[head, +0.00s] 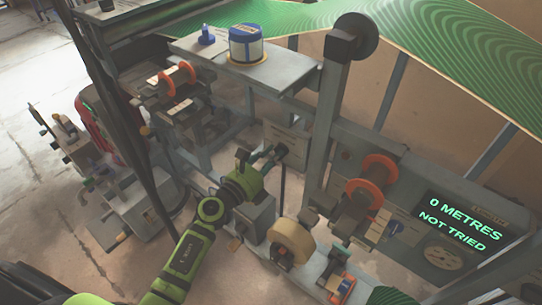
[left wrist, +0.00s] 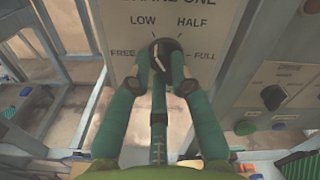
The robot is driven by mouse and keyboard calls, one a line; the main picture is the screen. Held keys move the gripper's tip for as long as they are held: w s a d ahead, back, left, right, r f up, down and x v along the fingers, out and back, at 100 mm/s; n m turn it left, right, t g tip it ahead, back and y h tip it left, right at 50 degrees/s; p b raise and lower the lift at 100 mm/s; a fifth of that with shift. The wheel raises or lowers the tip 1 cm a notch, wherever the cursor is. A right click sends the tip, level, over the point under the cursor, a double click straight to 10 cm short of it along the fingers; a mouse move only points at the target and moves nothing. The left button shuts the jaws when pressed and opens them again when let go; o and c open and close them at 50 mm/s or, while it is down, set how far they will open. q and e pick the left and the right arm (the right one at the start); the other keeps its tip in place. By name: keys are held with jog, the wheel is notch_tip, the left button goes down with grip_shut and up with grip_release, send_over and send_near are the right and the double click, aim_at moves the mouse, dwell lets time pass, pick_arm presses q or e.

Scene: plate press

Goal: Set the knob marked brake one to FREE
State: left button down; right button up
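The brake one knob (left wrist: 170,67) is dark and round, on a pale panel (left wrist: 205,20) printed FREE at left, LOW and HALF above, and FULL at right. The top of the panel's title is cut off. My left gripper (left wrist: 161,58) has its green fingers closed in on the knob from both sides, with a third finger below. A pale mark shows on the knob, but the fingers cover part of it and I cannot tell its setting. In the head view my left gripper (head: 268,155) reaches the panel (head: 290,138) and hides the knob. My right gripper is not in view.
A second panel (left wrist: 290,75) with a black knob (left wrist: 273,97) and green and blue buttons is right of the gripper. In the head view a screen (head: 455,222) reads 0 METRES, NOT TRIED. A grey post (head: 326,130) and orange-flanged rollers (head: 372,182) stand to the right.

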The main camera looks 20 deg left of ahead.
pick_arm(q)
jog(key=shift+n, duration=0.4)
jog(key=shift+f+n+p, duration=0.15)
jog(key=shift+n+p, duration=0.95)
jog(key=shift+n, duration=1.65)
jog(key=shift+f+n+p, duration=0.1)
jog(key=shift+n+p, duration=0.95)
jog(key=shift+n, duration=1.7)
jog(key=shift+d, duration=0.1)
jog(key=c, duration=1.1)
grip_release()
jog(key=shift+s, duration=0.15)
